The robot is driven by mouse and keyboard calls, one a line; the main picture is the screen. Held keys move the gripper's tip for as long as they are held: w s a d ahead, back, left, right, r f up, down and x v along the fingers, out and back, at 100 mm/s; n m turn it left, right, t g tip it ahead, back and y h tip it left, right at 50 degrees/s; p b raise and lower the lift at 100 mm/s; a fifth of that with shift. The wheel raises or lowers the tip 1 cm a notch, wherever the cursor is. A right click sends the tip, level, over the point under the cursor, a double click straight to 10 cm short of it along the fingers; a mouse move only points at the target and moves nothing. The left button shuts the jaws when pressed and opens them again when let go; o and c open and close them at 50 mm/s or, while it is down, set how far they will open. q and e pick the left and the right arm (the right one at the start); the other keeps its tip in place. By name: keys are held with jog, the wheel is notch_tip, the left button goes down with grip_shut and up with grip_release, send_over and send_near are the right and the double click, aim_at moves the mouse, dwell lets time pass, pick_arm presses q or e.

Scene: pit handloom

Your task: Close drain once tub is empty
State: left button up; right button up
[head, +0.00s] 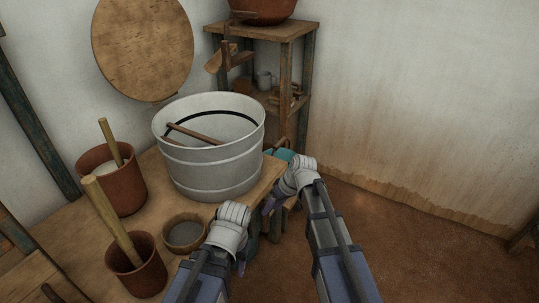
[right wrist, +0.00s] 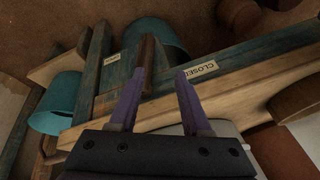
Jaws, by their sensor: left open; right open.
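The white banded tub (head: 208,168) stands on the wooden table with a wooden stick (head: 195,133) inside. A dark line runs around its inner wall; its bottom is hidden. In the right wrist view, a brown wooden lever (right wrist: 148,52) rises beside a teal-painted wooden bar (right wrist: 235,72). A label reading CLOSED (right wrist: 201,70) is on the bar, right of the lever; a smaller label (right wrist: 112,59) to the left is unreadable. My right gripper (right wrist: 160,76) is open, with the lever near its left fingertip; contact is unclear. My left gripper (head: 241,266) is open near the table's front edge.
Two clay pots with wooden sticks (head: 112,183) (head: 137,276) and a small bowl (head: 185,234) crowd the table (head: 165,205). Teal buckets (right wrist: 57,100) (right wrist: 160,33) sit below the bar. A shelf (head: 290,32) stands behind; floor to the right is clear.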

aim_at(267, 220)
jog(key=s+r+h+p, duration=0.1)
jog(key=s+r+p, duration=0.2)
jog(key=r+p, duration=0.5)
jog(key=s+a+r+g+p, duration=0.1)
jog(key=s+r+p, duration=0.3)
jog(key=r+p, duration=0.5)
jog(key=s+a+r+h+p, duration=0.1)
jog(key=s+r+p, duration=0.2)
jog(key=r+p, duration=0.6)
jog(key=shift+s+m+g+h, duration=0.3)
jog(key=shift+s+m, duration=0.05)
jog(key=shift+m, duration=0.05)
jog(key=shift+o, duration=0.8)
jog(key=shift+f, duration=0.15)
jog(key=shift+o, duration=0.7)
jog(key=w+d+f+y+b, duration=0.1)
jog(key=w+f+b, duration=0.3)
jog(key=f+b, duration=0.6)
jog(key=w+f+t+y+b, duration=0.1)
jog(key=w+f+b, duration=0.3)
jog(key=f+b, duration=0.6)
jog(key=w+d+f+y+b, duration=0.1)
jog(key=w+f+b, duration=0.3)
jog(key=f+b, duration=0.6)
jog(key=shift+w+d+f+n+t+b, duration=0.25)
jog(key=shift+d+n+t+b, duration=0.15)
jog(key=shift+b, duration=0.75)
jog(key=shift+w+d+f+b, duration=0.1)
jog(key=shift+w+f+b, duration=0.1)
jog(key=shift+w+b, duration=0.1)
